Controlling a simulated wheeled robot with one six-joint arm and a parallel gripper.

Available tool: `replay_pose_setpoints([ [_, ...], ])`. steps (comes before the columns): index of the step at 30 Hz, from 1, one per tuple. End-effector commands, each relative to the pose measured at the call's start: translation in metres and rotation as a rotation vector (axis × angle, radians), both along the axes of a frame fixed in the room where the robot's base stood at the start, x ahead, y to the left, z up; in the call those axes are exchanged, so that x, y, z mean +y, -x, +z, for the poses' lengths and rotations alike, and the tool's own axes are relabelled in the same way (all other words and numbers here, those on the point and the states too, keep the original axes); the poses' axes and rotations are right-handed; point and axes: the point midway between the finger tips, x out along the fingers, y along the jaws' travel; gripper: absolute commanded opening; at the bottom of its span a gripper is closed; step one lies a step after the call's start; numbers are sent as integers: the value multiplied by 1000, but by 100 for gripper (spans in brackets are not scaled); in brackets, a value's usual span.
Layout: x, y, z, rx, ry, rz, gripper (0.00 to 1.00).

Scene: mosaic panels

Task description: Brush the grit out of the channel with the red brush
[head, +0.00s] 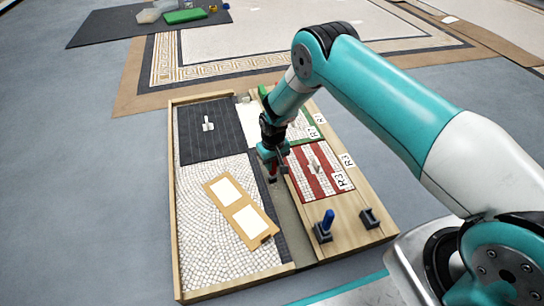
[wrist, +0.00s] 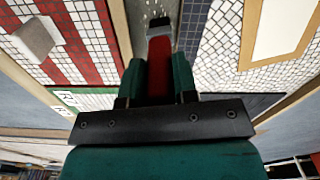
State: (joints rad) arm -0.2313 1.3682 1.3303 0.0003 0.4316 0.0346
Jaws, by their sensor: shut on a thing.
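My gripper (head: 271,158) is over the channel (head: 287,222), the grey strip between the left mosaic panels and the right-hand panels. In the wrist view its two green fingers (wrist: 160,78) are shut on the red brush (wrist: 160,62). The brush points away from the fingers, with a grey collar and dark bristles at its far end. In the head view the brush (head: 272,179) shows as a small red and dark piece below the gripper. I cannot tell whether the bristles touch the channel floor. I cannot make out the grit clearly.
A tan frame with two white panes (head: 240,208) lies on the left mosaic. A blue-handled tool (head: 328,220) stands in a dark holder, near an empty dark holder (head: 369,218). A grey handle sits on the red-striped panel (head: 322,180). A wooden rim (head: 172,200) borders the board.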

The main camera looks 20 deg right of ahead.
Motion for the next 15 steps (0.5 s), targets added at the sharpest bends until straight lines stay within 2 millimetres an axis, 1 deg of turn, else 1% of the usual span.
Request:
replay_pose_setpoints([
  [5,0,7,1,1,0,0,4],
  [10,0,17,0,2,0,0,4],
  [15,0,21,-1,1,0,0,4],
])
